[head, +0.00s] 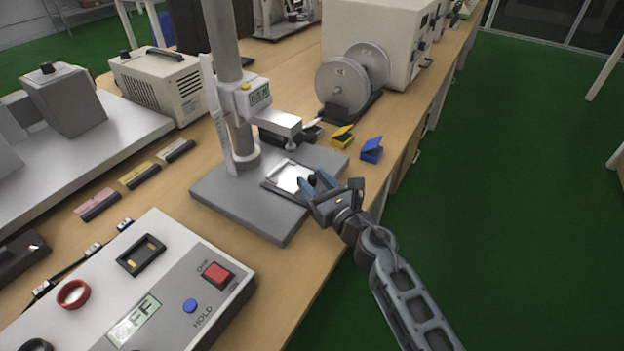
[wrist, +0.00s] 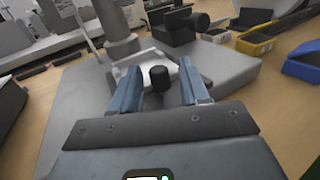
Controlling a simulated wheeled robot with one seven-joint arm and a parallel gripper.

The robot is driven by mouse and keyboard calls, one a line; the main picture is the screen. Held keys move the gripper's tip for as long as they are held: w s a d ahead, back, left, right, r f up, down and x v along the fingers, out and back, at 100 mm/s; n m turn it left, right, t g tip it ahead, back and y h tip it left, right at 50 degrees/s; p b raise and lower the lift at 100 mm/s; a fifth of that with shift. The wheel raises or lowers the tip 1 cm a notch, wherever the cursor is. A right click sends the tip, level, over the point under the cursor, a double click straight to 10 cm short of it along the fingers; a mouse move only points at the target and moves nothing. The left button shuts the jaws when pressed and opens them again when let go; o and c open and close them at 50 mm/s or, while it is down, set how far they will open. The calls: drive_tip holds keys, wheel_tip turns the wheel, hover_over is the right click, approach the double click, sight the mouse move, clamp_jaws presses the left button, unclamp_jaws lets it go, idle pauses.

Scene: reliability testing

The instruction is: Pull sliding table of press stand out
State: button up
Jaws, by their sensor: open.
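The press stand has a grey base plate (head: 222,198) and an upright column (head: 232,115) with a digital readout. Its sliding table (head: 285,178) is a bright metal plate lying on the base, at the front right of the column. A black knob (head: 312,180) stands at the table's near edge. My gripper (head: 314,182) is at this knob, coming from the right. In the wrist view the black knob (wrist: 159,78) stands between the two blue fingers of my gripper (wrist: 160,88), with a gap visible on each side. The fingers are open.
A yellow bin (head: 342,137) and a blue bin (head: 371,150) sit right of the stand, near the table's right edge. A control box (head: 150,290) with a red switch is at the front left. Green floor is clear to the right.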

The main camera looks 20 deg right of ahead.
drive_tip(key=shift+w+a, duration=0.15)
drive_tip(key=shift+w, duration=0.5)
clamp_jaws()
